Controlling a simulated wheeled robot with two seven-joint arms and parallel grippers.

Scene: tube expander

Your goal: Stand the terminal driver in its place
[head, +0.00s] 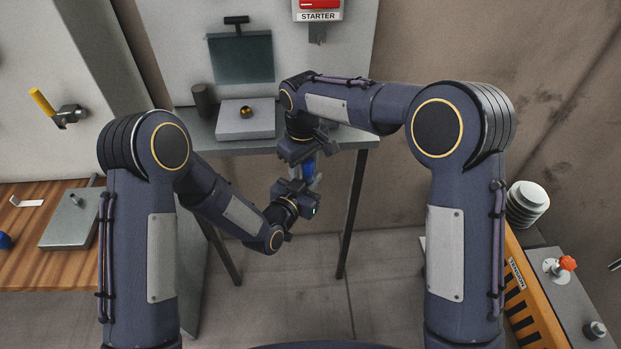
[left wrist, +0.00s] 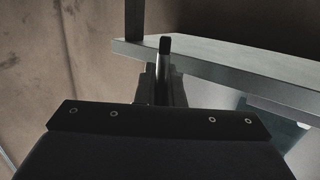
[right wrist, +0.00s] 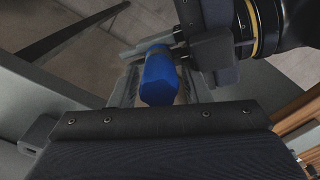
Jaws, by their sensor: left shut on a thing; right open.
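The terminal driver shows as a blue handle (head: 308,168) between my two grippers, in front of the grey table. My left gripper (head: 303,182), below it in the head view, is shut on the driver. In the left wrist view a thin dark-ended piece (left wrist: 164,48) stands up between its fingers; I cannot tell which part of the driver it is. My right gripper (head: 312,158) is above and open. In the right wrist view the blue handle (right wrist: 160,78) lies between its spread fingers, with my left gripper (right wrist: 165,52) close behind. Contact with the right fingers is unclear.
The grey table (head: 345,141) carries a pale block (head: 238,126) with a gold ball and a dark cylinder (head: 203,100). A STARTER box (head: 318,12) hangs above. A wooden bench (head: 30,262) stands left; an orange-edged unit (head: 530,290) stands right. Floor before the table is clear.

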